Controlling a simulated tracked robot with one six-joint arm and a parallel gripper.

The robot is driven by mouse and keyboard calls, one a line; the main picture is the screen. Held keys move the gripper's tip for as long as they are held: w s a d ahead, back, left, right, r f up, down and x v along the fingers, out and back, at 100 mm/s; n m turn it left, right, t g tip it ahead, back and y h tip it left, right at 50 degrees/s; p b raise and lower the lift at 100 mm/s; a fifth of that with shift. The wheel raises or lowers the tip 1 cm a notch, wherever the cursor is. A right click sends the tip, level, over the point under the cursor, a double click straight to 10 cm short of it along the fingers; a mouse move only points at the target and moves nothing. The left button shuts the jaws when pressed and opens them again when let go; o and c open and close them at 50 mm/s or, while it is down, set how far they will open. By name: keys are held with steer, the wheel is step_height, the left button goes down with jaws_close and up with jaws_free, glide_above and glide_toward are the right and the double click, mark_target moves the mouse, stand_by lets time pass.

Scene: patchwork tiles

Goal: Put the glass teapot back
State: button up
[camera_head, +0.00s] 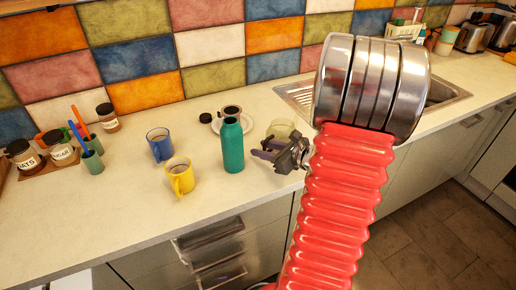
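A pale, see-through yellowish round vessel (283,127), which looks like the glass teapot, stands on the counter near the sink. My arm's end partly hides its lower right side, and I cannot make out its handle or spout. My gripper (259,148) is low over the counter's front part, in front of the vessel. Its two dark fingers point left with a gap between them, and I see nothing held. Whether the gripper touches the vessel cannot be told.
A green bottle (232,146) stands just left of my gripper. A yellow mug (180,177), a blue mug (160,146) and a cup on a saucer (217,125) are near it. Jars (61,149) stand far left. The counter's front left (80,225) is clear. An open drawer (215,250) juts out below.

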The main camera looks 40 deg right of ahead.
steer(key=v, duration=0.8)
steer(key=shift+s+r, duration=0.15)
steer(key=shift+s, duration=0.15)
steer(key=shift+a, duration=0.1)
steer(key=w+a+n+g+y, duration=0.1)
steer(key=a+n, duration=0.1)
steer(key=a, duration=0.1)
steer(key=w+a+r+n+y, duration=0.1)
steer(key=a+n, duration=0.1)
steer(key=a, duration=0.2)
steer(key=w+a+r+n+g+y, duration=0.1)
steer(key=a+n, duration=0.1)
steer(key=a, duration=0.2)
steer(key=shift+w+a+n+g+y, duration=0.15)
steer(key=shift+a+n+g+y, duration=0.15)
steer(key=shift+n, duration=0.1)
steer(key=s+a+r+n+g+y, duration=0.15)
steer(key=a+n+g, duration=0.35)
steer(key=a+n, duration=0.65)
steer(key=s+a+r+n+h, duration=0.3)
steer(key=s+a+n, duration=0.1)
steer(key=n, duration=0.4)
steer(key=s+a+r+n+h, duration=0.3)
steer(key=s+a+n, duration=0.1)
steer(key=a+n, duration=0.2)
steer(key=shift+a+n, duration=0.25)
steer(key=shift+n, duration=0.6)
